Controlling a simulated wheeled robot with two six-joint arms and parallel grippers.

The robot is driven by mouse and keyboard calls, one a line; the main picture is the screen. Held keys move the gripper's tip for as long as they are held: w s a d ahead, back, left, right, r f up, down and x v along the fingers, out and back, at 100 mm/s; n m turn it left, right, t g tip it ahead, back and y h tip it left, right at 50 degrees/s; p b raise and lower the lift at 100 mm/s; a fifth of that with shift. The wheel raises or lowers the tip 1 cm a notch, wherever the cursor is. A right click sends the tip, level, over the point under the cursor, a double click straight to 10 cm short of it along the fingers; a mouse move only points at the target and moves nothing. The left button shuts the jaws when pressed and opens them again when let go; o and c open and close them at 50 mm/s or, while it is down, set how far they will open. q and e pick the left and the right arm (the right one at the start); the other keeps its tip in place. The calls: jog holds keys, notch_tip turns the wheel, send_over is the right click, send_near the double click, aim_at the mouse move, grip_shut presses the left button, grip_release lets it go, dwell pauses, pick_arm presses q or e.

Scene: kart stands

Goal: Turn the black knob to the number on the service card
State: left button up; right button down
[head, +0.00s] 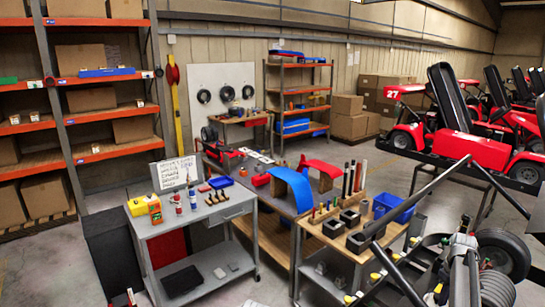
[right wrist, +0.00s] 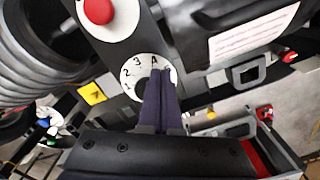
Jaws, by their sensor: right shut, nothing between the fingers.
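In the right wrist view a round white dial (right wrist: 132,74) carries dark marks. I can read a 2 and a 3, and the mark after them looks like an A or a 4. My right gripper (right wrist: 161,75) is shut and empty, with its dark fingers over the dial's lower right part. The fingers hide that part, and I cannot make out the black knob or where it points. Whether the fingertips touch the dial is unclear. A white card (right wrist: 253,34) with reddish print lies to the right, too small to read. My left gripper is not in view.
A red button (right wrist: 98,11) sits above the dial, and a grey ribbed part (right wrist: 45,65) is at the left. In the head view a sign with handwriting (head: 174,172) stands on a grey cart (head: 190,222). A wooden-topped bench (head: 340,250) stands near the middle.

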notch_tip(320, 180, up, 5)
jog(key=p, duration=0.4)
jog(key=shift+r, duration=0.1)
jog(key=m, duration=0.3)
jog(key=r+m+p, duration=0.1)
jog(key=m, duration=0.2)
jog(key=shift+d, duration=0.15)
jog(key=shift+f, duration=0.1)
